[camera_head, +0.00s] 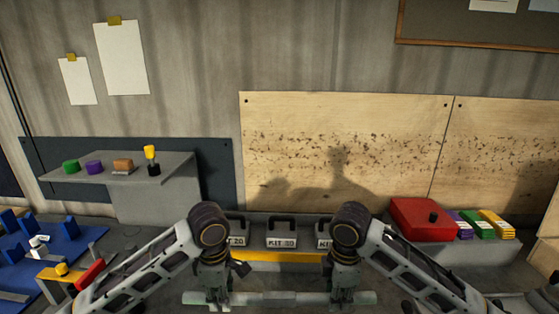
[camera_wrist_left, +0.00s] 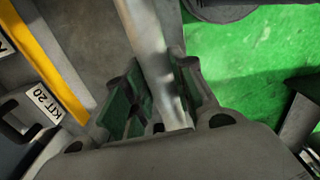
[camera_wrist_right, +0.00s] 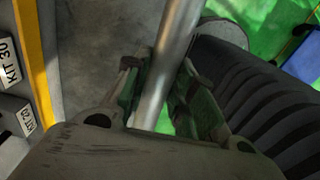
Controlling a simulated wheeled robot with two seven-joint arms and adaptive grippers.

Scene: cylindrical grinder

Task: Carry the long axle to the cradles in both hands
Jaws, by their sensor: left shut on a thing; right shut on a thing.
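The long axle (camera_head: 280,299) is a pale grey metal bar, lying level across the bottom of the head view. My left gripper (camera_head: 216,297) is shut on it near its left end, and my right gripper (camera_head: 343,297) is shut on it near its right end. In the left wrist view the axle (camera_wrist_left: 148,50) runs between the green-padded fingers. In the right wrist view the axle (camera_wrist_right: 168,65) passes between the fingers in the same way. I cannot make out the cradles in any view.
Kit boxes (camera_head: 281,233) stand behind the axle, beyond a yellow strip (camera_head: 282,256). A grey shelf (camera_head: 125,178) with coloured knobs is at left, above a blue mat (camera_head: 15,262) with blue blocks. A red case (camera_head: 425,217) is at right. Green floor (camera_wrist_left: 250,60) shows below.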

